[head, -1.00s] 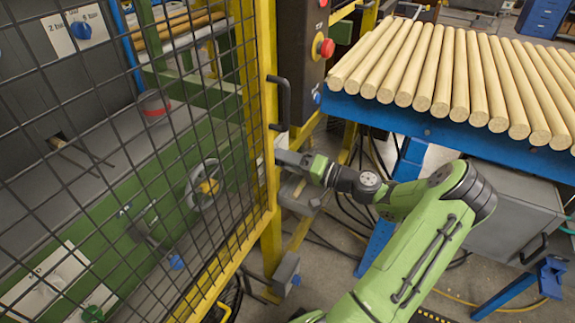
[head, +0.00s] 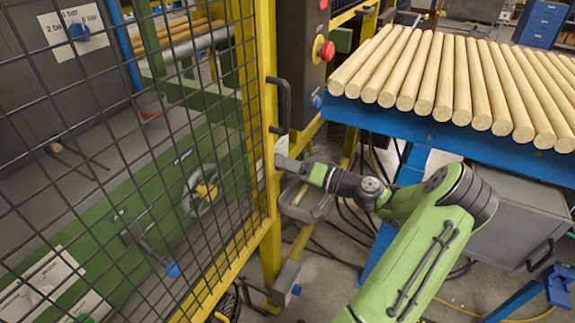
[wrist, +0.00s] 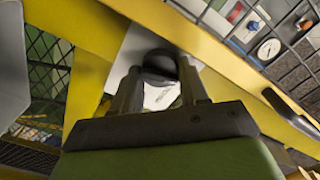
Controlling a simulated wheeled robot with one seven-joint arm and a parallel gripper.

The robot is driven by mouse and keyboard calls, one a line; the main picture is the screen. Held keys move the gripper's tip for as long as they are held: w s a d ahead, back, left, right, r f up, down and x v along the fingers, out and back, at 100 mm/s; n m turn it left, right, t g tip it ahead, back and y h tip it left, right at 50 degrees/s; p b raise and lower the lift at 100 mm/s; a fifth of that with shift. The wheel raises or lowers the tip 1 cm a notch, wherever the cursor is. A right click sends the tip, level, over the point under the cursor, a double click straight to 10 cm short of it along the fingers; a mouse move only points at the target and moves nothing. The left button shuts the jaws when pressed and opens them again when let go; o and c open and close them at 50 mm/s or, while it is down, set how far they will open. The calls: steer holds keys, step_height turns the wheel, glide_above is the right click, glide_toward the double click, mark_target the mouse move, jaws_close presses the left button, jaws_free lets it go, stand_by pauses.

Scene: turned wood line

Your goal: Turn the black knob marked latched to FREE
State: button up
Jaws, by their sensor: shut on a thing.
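The black knob (wrist: 160,66) sits on a white plate (wrist: 135,50) on a yellow frame post, seen in the wrist view. My gripper (wrist: 158,88) has a finger on each side of the knob and is shut on it. The lettering on the plate is partly covered and too blurred to read, so I cannot tell where the knob points. In the head view my gripper (head: 281,160) is against the yellow post below the black door handle. The white plate (head: 281,146) shows just above it, and the knob is hidden there.
A yellow-framed mesh door (head: 130,170) stands at left with a black handle (head: 281,105). A control box with a red button (head: 327,50) is above. A blue rack (head: 440,122) of wooden rods is at right. A grey tray (head: 303,202) hangs below my gripper.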

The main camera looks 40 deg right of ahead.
steer(key=o, duration=1.1)
steer(key=shift+c, duration=0.2)
steer(key=shift+r, duration=0.1)
